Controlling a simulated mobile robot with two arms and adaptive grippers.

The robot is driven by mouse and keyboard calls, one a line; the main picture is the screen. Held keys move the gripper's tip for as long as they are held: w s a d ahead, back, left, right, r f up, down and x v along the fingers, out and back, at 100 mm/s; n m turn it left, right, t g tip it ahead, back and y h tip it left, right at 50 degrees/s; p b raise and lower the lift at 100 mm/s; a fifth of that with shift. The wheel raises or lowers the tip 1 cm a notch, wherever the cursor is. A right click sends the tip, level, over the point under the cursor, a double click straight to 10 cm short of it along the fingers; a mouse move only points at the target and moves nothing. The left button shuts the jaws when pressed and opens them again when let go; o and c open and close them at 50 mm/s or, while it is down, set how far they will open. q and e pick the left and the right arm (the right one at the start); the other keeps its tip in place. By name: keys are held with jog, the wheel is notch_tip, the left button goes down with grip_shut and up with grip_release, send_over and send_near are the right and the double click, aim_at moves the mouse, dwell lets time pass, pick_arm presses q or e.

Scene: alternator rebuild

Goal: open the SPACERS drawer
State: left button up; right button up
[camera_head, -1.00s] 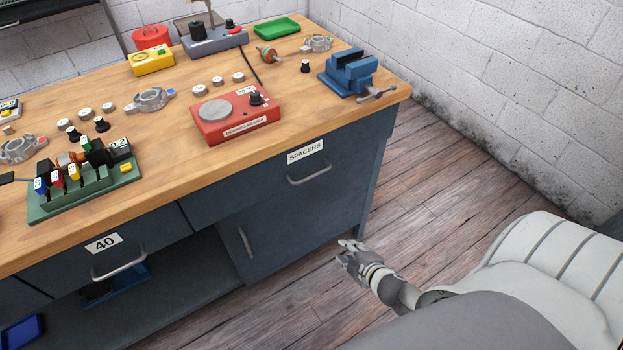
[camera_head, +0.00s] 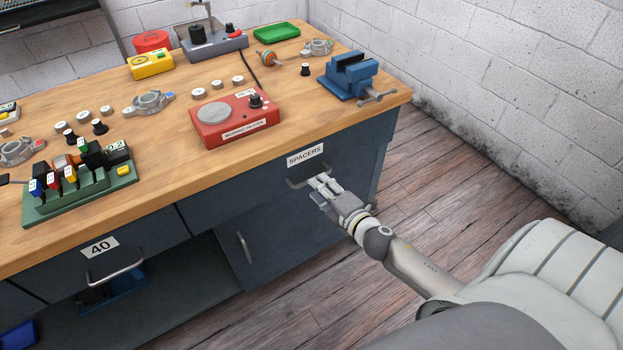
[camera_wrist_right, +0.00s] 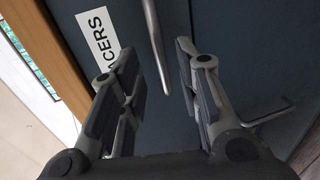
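The SPACERS drawer (camera_head: 255,185) is the dark blue front under the right part of the bench top, and it looks closed. Its white label (camera_head: 305,155) reads SPACERS; part of the label also shows in the right wrist view (camera_wrist_right: 98,40). The bar handle (camera_head: 296,183) is partly covered by my right gripper (camera_head: 318,182). In the right wrist view the handle (camera_wrist_right: 156,45) lies between the two spread fingers (camera_wrist_right: 160,80). The gripper is open, and I see no finger closed on the handle. My left gripper is not in view.
A drawer marked 40 (camera_head: 68,265) is at the left, with an open shelf below. A cupboard door with a handle (camera_head: 244,247) is under the SPACERS drawer. A red bearing heater (camera_head: 232,135) and a blue vise (camera_head: 350,77) stand on the bench top. The floor at right is clear.

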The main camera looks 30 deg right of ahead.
jog(key=shift+x, duration=2.65)
jog(key=shift+c, duration=0.4)
grip_shut()
